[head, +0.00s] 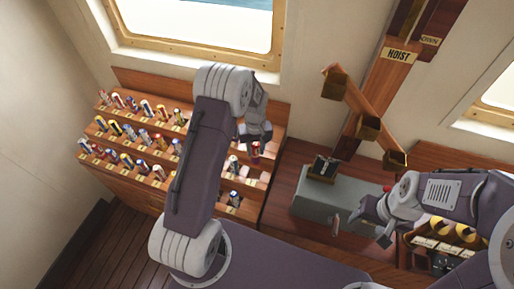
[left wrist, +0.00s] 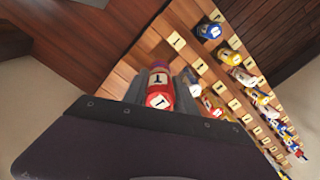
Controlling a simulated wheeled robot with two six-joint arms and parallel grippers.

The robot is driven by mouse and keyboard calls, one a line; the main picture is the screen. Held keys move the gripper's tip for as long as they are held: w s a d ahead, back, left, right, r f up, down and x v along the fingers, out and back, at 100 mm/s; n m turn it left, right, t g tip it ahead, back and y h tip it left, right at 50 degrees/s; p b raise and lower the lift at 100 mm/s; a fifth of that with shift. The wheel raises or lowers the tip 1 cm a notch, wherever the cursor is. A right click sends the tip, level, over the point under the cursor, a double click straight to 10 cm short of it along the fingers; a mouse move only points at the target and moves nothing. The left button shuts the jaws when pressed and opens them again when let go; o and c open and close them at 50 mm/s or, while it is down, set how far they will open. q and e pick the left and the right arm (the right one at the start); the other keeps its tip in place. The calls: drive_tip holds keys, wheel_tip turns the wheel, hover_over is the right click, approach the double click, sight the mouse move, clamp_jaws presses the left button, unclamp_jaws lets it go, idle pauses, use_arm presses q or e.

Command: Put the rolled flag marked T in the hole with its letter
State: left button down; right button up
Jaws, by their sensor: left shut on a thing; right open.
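A rolled flag in red, white and blue (left wrist: 160,92) is in my left gripper (left wrist: 162,84) in the left wrist view. Its red end carries a white tag whose letter looks like T. In the head view the flag (head: 255,150) shows just below my left gripper (head: 256,134), over the right part of the stepped wooden rack (head: 275,125). The rack also shows in the left wrist view (left wrist: 205,65), with a letter plate at each hole; the small letters are hard to read. Whether the flag's lower end touches the rack is hidden. My right gripper (head: 374,215) is open and empty.
Several other rolled flags (head: 145,108) stand in the rack's rows, close beside the held one. A grey box (head: 335,195) and a wooden hoist (head: 366,126) stand to the right. A window (head: 195,25) is behind the rack.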

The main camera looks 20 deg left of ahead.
sight(254, 165)
use_arm(q)
drive_tip(key=shift+s+d+f, duration=0.1)
drive_tip(key=shift+s+f, duration=0.1)
drive_tip(key=shift+f, duration=0.7)
drive_tip(key=shift+s+f, duration=0.35)
drive_tip(key=shift+s, duration=0.05)
drive_tip(key=shift+f+b, duration=0.6)
drive_tip(key=shift+b, duration=0.05)
wheel_tip(254, 165, down, 8)
drive_tip(key=b, duration=0.6)
drive_tip(key=shift+f, duration=0.2)
drive_tip(key=c, duration=0.9)
unclamp_jaws()
drive_tip(key=shift+r, duration=0.1)
